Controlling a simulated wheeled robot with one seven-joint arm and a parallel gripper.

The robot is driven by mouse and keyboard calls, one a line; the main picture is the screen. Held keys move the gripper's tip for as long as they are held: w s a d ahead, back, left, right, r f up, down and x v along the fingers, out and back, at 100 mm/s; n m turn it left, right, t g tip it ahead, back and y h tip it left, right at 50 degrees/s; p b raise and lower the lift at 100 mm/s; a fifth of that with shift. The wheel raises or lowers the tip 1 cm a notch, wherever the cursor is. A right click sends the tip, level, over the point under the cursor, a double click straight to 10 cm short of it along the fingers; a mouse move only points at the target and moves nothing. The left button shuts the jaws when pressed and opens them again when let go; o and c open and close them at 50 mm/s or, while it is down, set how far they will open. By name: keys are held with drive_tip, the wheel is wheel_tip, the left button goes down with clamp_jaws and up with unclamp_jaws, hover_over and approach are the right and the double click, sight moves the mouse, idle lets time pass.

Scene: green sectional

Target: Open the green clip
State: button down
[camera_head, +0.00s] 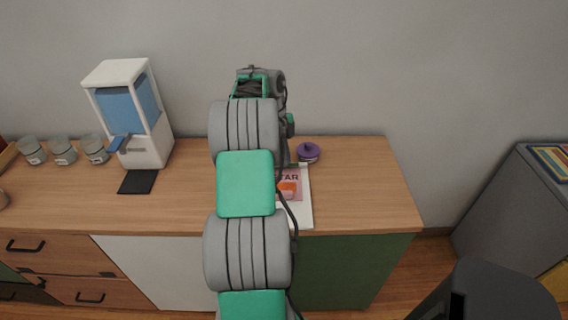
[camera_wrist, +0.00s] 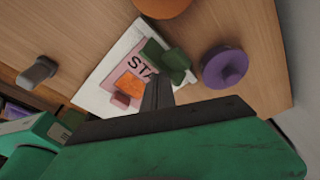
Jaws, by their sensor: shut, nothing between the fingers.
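The green clip (camera_wrist: 165,58) shows in the wrist view as a dark green object with a pale part, over the corner of a white board with a pink printed card (camera_wrist: 120,75). Whether it is open or shut is hard to tell. My gripper (camera_wrist: 159,80) is shut and empty, its tips just below the clip in the picture. I cannot tell whether they touch it. In the head view my arm hides the clip and my gripper; only the right part of the white board (camera_head: 305,211) shows.
A purple lidded jar (camera_head: 308,152) stands right of the board, close to the clip in the wrist view (camera_wrist: 225,66). An orange round object (camera_wrist: 162,7) is beyond the clip. A white and blue dispenser (camera_head: 130,110) and several glass jars stand at left. The counter's right end is clear.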

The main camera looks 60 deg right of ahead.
drive_tip(key=shift+s+a+r, duration=0.2)
drive_tip(key=shift+a+r, duration=0.15)
drive_tip(key=shift+a, duration=0.05)
drive_tip(key=shift+r+p, duration=2.25)
drive_tip(key=shift+r, duration=0.75)
